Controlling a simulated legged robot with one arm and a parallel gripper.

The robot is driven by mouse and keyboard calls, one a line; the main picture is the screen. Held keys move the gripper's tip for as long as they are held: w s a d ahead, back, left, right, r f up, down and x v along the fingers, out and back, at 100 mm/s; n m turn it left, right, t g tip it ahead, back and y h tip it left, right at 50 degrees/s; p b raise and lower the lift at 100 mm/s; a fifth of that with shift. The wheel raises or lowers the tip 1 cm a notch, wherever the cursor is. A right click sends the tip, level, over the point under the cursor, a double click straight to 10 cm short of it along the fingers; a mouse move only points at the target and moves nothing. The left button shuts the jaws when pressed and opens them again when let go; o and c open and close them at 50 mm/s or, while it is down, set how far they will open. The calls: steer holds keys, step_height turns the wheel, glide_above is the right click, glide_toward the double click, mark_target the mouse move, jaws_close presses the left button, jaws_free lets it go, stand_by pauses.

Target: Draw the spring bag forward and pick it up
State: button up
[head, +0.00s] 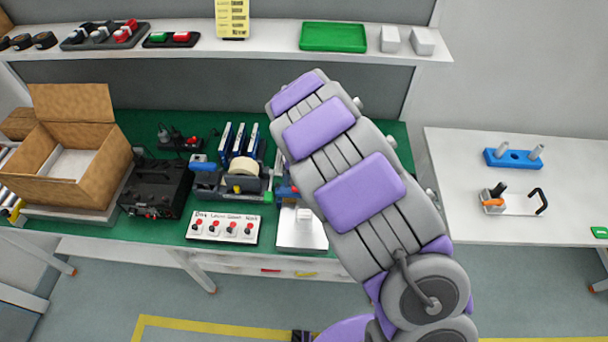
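I cannot make out a spring bag for certain in the head view. My own grey and purple arm rises from the bottom right across the middle and covers part of the green workbench (150,128). My gripper does not show; the arm's own links cover the area where its far end reaches over the bench. A pale plate (300,240) with a small white block (304,214) on it sits at the bench's front edge, just left of the arm. Its right side is partly hidden by the arm.
An open cardboard box (62,190), a black device (155,190), a tape dispenser (240,182) and a button panel (223,228) crowd the bench. A shelf (270,44) with a green tray (333,37) runs above. A white side table (470,220) stands right, with free surface.

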mark_target(304, 208)
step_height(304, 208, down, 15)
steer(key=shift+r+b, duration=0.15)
steer(key=shift+b, duration=1.05)
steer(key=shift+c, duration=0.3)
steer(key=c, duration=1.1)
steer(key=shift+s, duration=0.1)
